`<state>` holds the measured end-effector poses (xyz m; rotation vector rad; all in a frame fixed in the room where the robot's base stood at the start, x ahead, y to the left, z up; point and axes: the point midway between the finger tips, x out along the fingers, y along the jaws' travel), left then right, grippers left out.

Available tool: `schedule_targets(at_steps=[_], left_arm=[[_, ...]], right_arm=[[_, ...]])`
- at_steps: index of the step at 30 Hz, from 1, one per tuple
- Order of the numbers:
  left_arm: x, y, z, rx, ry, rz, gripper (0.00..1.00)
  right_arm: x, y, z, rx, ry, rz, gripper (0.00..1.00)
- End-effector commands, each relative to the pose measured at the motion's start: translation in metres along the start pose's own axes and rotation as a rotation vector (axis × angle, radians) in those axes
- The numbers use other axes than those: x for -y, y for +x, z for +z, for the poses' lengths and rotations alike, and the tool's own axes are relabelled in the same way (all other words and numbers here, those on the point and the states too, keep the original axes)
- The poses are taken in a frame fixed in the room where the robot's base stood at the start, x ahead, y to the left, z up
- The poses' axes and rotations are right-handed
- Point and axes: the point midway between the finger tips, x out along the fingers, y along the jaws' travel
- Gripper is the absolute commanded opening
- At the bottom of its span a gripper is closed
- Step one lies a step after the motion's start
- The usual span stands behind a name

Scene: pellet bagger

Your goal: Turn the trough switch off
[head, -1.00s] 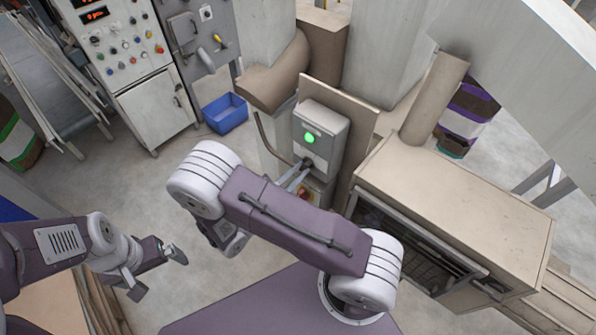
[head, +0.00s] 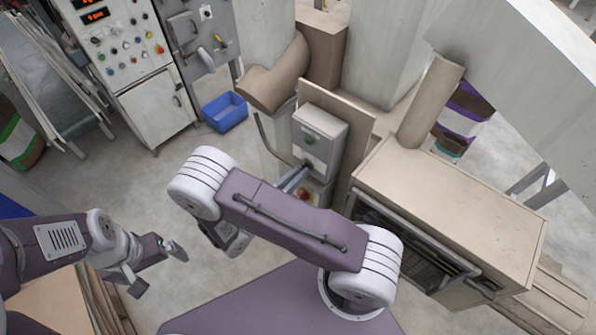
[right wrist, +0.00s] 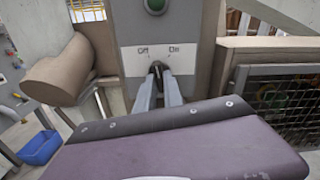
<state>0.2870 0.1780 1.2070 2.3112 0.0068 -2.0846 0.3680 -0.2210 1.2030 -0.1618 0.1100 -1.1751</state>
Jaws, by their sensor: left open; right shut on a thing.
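The trough switch is a dark knob (right wrist: 156,66) on a grey switch box (head: 325,133), below a plate marked "Off" on the left and "On" on the right. A round green lamp (head: 308,139) above it is dark; it also shows in the right wrist view (right wrist: 155,5). My right gripper (right wrist: 158,80) is shut on the knob and partly hides it, so its exact angle is hard to read. In the head view my right gripper (head: 299,174) reaches the box's lower front. My left gripper (head: 158,268) is open and empty, at the lower left.
A beige trough housing with a mesh front (head: 455,210) stands right of the box. A red button (head: 303,194) sits below the knob. A blue bin (head: 225,112) is on the floor to the left, near a control cabinet (head: 125,60). The floor between is clear.

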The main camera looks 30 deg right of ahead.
Motion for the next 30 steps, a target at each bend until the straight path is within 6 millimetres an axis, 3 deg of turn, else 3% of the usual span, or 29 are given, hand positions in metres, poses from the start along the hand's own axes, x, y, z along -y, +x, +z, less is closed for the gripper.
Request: schedule_targets(at_steps=[13,30], left_arm=[[-0.0002,-0.0106,-0.0011,0.0,0.0,0.0,0.98],[-0.0002,-0.0123,-0.0013,0.0,0.0,0.0,0.98]], right_arm=[[0.0001,-0.0002,0.0024,0.004,-0.28,0.0,0.0],[0.0,-0.0001,0.0021,0.006,-0.356,0.0,0.0]])
